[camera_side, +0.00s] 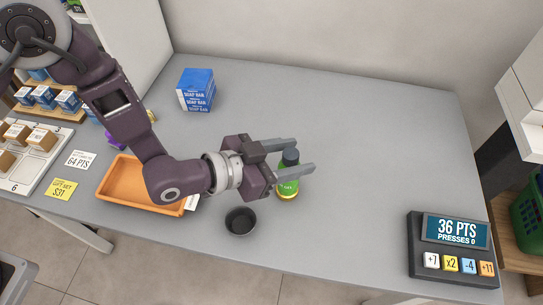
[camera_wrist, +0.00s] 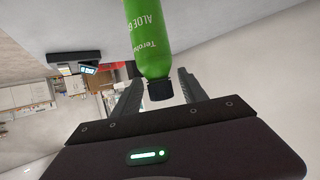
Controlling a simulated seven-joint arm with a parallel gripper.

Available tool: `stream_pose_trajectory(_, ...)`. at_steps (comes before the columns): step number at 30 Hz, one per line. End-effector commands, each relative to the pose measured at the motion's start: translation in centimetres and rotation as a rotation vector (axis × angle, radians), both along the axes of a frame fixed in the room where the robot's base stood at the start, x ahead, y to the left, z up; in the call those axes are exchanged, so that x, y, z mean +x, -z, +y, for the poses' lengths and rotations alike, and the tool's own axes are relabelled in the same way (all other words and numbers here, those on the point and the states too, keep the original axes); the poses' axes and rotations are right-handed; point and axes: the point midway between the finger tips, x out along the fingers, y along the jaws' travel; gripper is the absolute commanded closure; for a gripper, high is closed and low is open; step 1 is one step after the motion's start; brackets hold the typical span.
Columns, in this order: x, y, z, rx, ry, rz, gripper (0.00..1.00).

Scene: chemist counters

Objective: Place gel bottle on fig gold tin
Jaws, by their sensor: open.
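The green gel bottle (camera_side: 289,182) with its dark cap stands upright near the middle of the counter. In the wrist view the bottle (camera_wrist: 150,40) shows "ALOE" lettering and hangs inverted in the picture, cap toward my gripper. A gold-yellow edge (camera_side: 287,196) shows right under the bottle; it looks like the fig gold tin, mostly hidden, with the bottle seemingly on it. My gripper (camera_side: 303,154) is open, its two fingers on either side of the bottle's upper part. Whether a finger touches the bottle I cannot tell.
A small dark round bowl (camera_side: 240,221) sits just left and in front of the bottle. An orange tray (camera_side: 124,184) lies partly behind my arm. Blue soap boxes (camera_side: 196,90) stand at the back. A points display (camera_side: 450,248) reads 36 PTS.

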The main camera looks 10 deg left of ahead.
Motion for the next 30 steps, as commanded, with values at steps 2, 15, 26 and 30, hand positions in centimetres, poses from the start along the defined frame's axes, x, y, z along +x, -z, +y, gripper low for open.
stream_pose_trajectory(2, -1.2, -0.8, 1.4, 0.002, 0.0, 0.002, 0.5)
stream_pose_trajectory(15, -5.7, -3.6, 6.7, 0.001, 0.0, 0.001, 0.5)
stream_pose_trajectory(26, -4.5, -5.0, 7.7, 0.025, -0.028, 0.002, 0.5)
stream_pose_trajectory(30, -1.0, -10.1, 13.4, 0.137, -0.167, 0.049, 0.5)
